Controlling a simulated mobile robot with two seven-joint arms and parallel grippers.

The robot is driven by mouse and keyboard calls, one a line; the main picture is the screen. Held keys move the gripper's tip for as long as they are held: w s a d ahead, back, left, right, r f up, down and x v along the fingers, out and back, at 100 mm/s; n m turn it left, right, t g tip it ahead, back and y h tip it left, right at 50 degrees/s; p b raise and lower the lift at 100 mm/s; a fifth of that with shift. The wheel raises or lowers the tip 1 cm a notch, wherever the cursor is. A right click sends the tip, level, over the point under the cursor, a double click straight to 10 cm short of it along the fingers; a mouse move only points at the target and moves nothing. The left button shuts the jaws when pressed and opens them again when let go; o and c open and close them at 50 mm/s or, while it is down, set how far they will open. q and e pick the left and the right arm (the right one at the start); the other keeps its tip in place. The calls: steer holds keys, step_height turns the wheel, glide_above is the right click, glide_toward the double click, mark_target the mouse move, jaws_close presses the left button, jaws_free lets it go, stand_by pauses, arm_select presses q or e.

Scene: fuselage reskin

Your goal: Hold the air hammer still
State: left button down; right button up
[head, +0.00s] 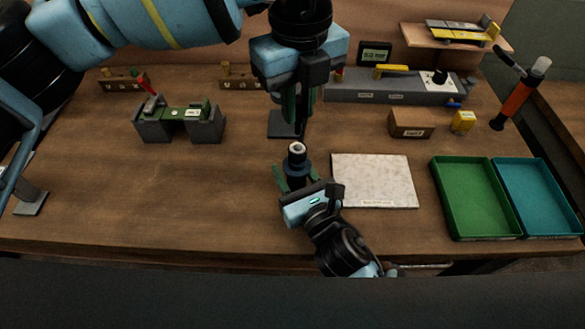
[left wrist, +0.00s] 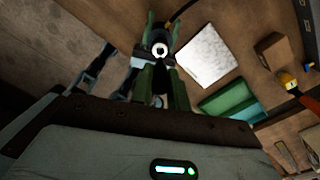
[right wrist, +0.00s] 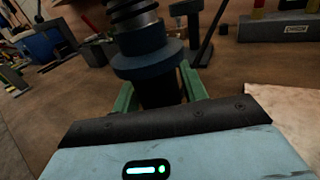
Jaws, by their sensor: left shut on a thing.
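The air hammer (head: 297,158) stands upright in front of me, a dark cylinder with a bright round top. In the right wrist view it shows a wide dark-blue collar (right wrist: 147,62) below a ribbed black neck. My right gripper (head: 296,179) is shut on its body, below the collar, with green fingers on both sides. My left gripper (head: 298,112) points down from above, behind the hammer in the head view. It is shut on a dark, slim thing, mostly hidden by the fingers. In the left wrist view a bright round end (left wrist: 160,50) shows between the green fingers.
A pale mat (head: 374,181) lies right of the hammer, with green (head: 447,218) and teal trays farther right. A dark stand foot (head: 280,126) sits behind. A grey fixture (head: 152,130) is at left, a small brown box (head: 411,130) at back right.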

steer(key=shift+o, duration=1.4)
steer(key=shift+s, duration=0.1)
steer(key=v, duration=1.2)
